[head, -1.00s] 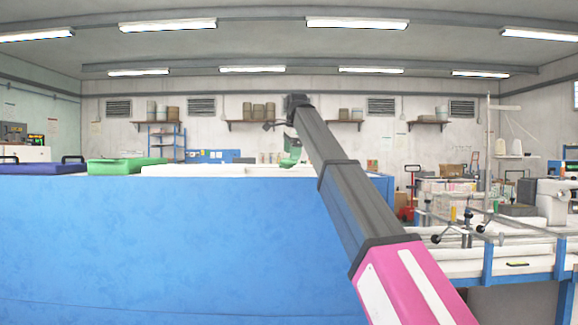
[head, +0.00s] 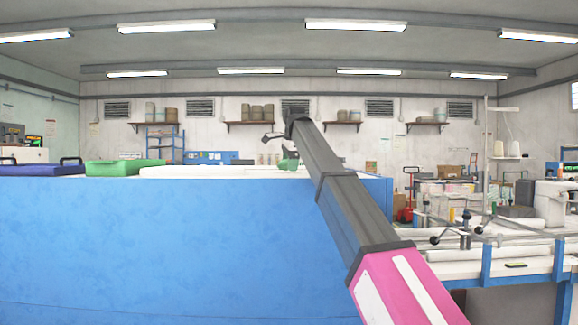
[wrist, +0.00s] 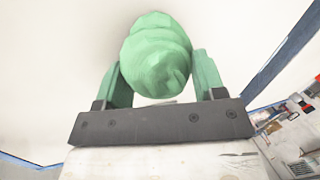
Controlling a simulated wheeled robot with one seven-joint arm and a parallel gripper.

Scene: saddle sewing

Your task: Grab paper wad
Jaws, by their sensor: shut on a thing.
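The paper wad (wrist: 155,55) is a rounded, crumpled green lump between the two green fingers of my gripper (wrist: 160,72) in the wrist view. The fingers press on it from both sides. The pale surface behind it fills much of that view; I cannot tell whether the wad touches it. In the head view my gripper (head: 289,162) is small, at the far edge of the white top (head: 215,171) of the blue bench (head: 190,245). The wad cannot be made out clearly there.
A green bin (head: 116,167) and a dark blue bin (head: 40,170) stand at the left on the bench. A white worktable with clamps and a blue frame (head: 487,265) stands at the right.

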